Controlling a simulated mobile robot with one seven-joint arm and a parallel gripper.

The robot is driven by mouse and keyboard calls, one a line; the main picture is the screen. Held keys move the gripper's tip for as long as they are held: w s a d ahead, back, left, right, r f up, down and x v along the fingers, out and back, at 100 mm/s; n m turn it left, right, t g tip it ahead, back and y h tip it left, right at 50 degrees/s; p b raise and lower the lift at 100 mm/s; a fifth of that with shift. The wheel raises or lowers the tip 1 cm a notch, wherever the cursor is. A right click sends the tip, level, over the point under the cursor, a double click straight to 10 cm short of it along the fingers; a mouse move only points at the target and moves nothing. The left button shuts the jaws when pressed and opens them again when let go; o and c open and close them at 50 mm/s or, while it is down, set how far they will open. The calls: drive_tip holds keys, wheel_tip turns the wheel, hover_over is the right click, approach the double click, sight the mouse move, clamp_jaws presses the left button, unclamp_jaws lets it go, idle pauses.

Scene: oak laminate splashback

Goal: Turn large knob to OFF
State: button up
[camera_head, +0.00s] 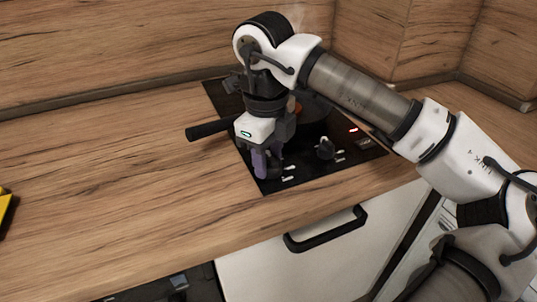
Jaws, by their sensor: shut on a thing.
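The black cooktop (215,92) is set into the wooden counter, with its controls along the front edge. My gripper (266,170) points down at the front left of the cooktop. Its purple-grey fingers are shut on a dark knob (275,171), which they mostly hide. I cannot tell this knob's full size or which mark it points to. A red light (353,129) glows on the panel farther right.
A pan's black handle (207,130) sticks out to the left, behind my gripper. The pan's dark body (316,106) is partly hidden by my arm. A black drawer handle (326,232) is below the counter. A yellow object (6,208) is at the left edge.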

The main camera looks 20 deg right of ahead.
drive_tip(key=o, duration=1)
drive_tip(key=shift+c, duration=0.2)
drive_tip(key=shift+r, duration=0.1)
wheel_tip(320, 180, up, 14)
drive_tip(key=p, duration=0.9)
drive_tip(key=shift+s+a, duration=0.25)
drive_tip(key=shift+a, duration=0.05)
drive_tip(key=shift+f, duration=0.2)
